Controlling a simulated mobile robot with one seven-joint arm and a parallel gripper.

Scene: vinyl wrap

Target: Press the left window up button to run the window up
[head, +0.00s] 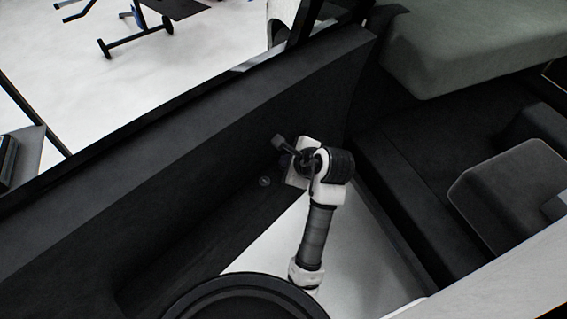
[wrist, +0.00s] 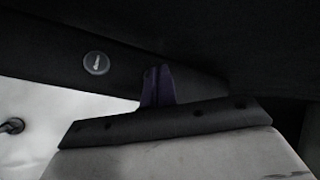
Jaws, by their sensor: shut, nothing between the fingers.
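A small round button (head: 264,181) sits on the dark door panel in the head view, just left of and below my gripper. In the wrist view a round grey button (wrist: 96,63) with a pale upright mark is on the dark panel, left of the fingertips. My gripper (wrist: 158,72) is shut and empty, its dark fingers together and pointing at the panel to the right of that button. A gap to the button shows; whether the tips touch the panel I cannot tell. In the head view the fingertips are mostly hidden against the dark panel.
The door panel (head: 180,140) runs diagonally under an open-looking window space. A dark steering wheel rim (head: 245,287) is at the bottom. A seat (head: 470,45) and a grey padded block (head: 515,195) are at the right. Pale floor shows below my arm.

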